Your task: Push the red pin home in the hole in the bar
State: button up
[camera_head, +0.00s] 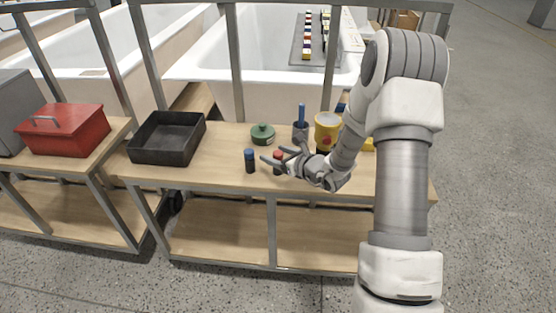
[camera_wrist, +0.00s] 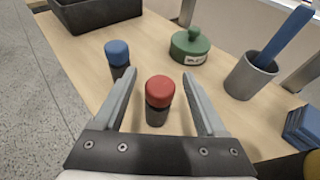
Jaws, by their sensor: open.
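A dark upright cylinder with a red cap (camera_wrist: 160,92) stands on the wooden bench top; it also shows in the head view (camera_head: 277,157). My gripper (camera_wrist: 159,76) is open, its two fingers one on each side of the red-capped cylinder with gaps to both. In the head view my gripper (camera_head: 272,155) reaches in from the right, low over the bench. The lower part of the red-capped cylinder is partly hidden by the gripper in the head view. I cannot make out a bar with a hole in either view.
A blue-capped cylinder (camera_wrist: 117,52) stands close by, left of the left finger. Behind are a green lidded pot (camera_wrist: 190,46) and a grey cup (camera_wrist: 248,78) with a blue stick. A yellow can (camera_head: 327,131) stands right, a black tray (camera_head: 160,154) left.

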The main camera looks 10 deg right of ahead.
jog(key=shift+x, duration=1.1)
grip_shut()
